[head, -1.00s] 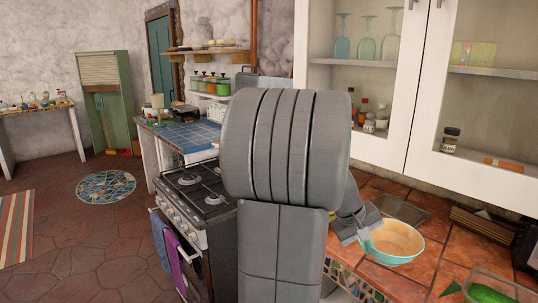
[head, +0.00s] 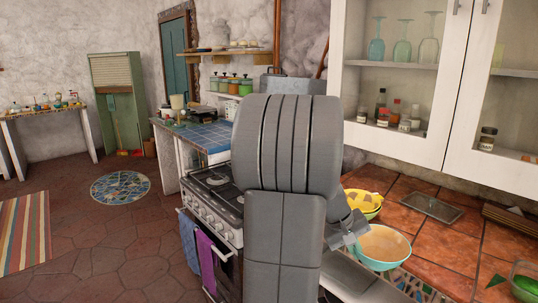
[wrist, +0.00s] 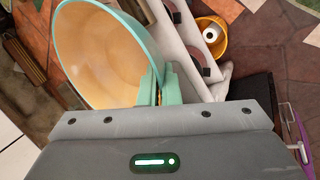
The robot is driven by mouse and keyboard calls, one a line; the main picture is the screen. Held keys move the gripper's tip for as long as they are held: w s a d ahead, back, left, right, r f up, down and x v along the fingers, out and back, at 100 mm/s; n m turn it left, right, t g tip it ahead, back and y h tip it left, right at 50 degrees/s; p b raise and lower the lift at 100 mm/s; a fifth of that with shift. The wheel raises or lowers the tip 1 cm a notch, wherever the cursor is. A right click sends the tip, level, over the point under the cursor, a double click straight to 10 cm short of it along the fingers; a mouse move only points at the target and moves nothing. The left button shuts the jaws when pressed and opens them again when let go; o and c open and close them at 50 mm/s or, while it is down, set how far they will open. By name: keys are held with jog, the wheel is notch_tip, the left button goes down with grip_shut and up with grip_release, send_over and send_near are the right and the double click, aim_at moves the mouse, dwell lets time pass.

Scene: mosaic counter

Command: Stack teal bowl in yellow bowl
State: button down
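The teal bowl (head: 397,254), teal outside and cream inside, hangs in my gripper (head: 352,235) at the counter's front edge in the head view. In the wrist view the teal bowl (wrist: 100,55) is tilted, and my gripper (wrist: 160,88) is shut on its near wall. Floor shows past it there, so it appears lifted.
A dark shallow tray (head: 430,207) lies on the tiled counter (head: 445,250). A greenish bowl (head: 525,285) with green things stands at the right edge. Glass-fronted cabinets (head: 400,90) hang above. The stove (head: 215,205) is to the left. Bare tiles lie right of the teal bowl.

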jog(key=w+a+f, duration=0.3)
jog(key=a+f, duration=0.8)
jog(key=f, duration=0.1)
jog(key=w+a+f+m, duration=0.1)
jog(key=w+a+f, duration=0.2)
jog(key=a+f, duration=0.8)
jog(key=shift+a+f+g, duration=0.4)
jog(key=shift+f, duration=0.2)
